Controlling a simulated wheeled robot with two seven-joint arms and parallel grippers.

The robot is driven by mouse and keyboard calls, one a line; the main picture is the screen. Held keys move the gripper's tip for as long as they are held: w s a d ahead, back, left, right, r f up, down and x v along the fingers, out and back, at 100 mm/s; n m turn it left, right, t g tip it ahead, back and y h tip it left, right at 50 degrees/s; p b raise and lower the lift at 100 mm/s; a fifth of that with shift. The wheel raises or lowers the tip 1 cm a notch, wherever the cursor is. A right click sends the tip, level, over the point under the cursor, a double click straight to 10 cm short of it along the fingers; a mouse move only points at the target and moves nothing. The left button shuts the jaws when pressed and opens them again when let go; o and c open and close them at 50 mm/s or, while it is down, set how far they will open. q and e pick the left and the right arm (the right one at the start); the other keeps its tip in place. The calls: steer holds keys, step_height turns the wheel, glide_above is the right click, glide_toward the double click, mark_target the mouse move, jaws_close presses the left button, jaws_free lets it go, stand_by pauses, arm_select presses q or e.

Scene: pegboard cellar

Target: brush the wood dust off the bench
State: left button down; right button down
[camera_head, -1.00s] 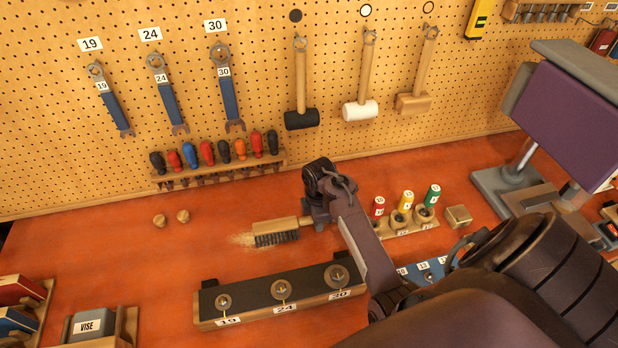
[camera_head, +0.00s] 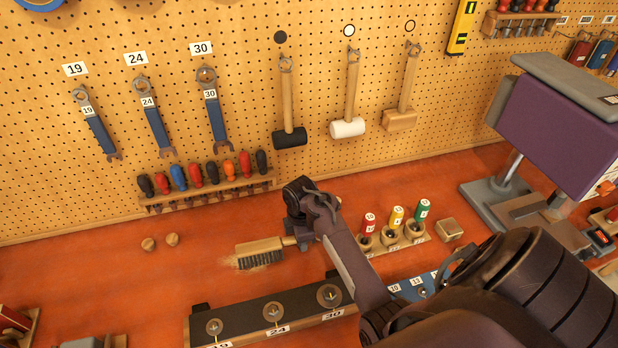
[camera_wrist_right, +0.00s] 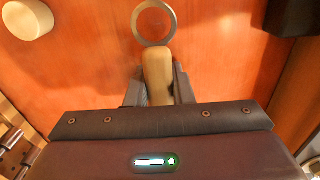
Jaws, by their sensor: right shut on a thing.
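The brush (camera_head: 258,246) has a pale wooden back and dark bristles, and is level with its bristles down at the bench top. My right gripper (camera_head: 299,238) is shut on its handle at the brush's right end. The wrist view shows the pale handle (camera_wrist_right: 157,75) between the fingers (camera_wrist_right: 158,88), with a metal ring beyond its end. Tan wood dust (camera_head: 231,261) shows at the left edge and along the front of the bristles; the brush hides part of it. The bench (camera_head: 100,280) is orange-red. My left gripper is out of view.
A dark rail with numbered posts (camera_head: 273,310) lies in front of the brush. Capped bottles (camera_head: 396,220) stand to the right, behind my arm. A screwdriver rack (camera_head: 210,195) is at the pegboard. Bench left of the brush is mostly clear.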

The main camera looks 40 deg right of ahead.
mark_target(259, 244)
steer(key=shift+w+a+f, duration=0.1)
steer(key=shift+w+a, duration=0.35)
steer(key=shift+a, duration=0.8)
steer(key=shift+w+a+f, duration=0.1)
steer(key=shift+w+a, duration=0.4)
steer(key=shift+a, duration=0.75)
steer(key=shift+w+a+f, duration=0.1)
steer(key=shift+w+a, duration=0.35)
steer(key=shift+a, duration=0.8)
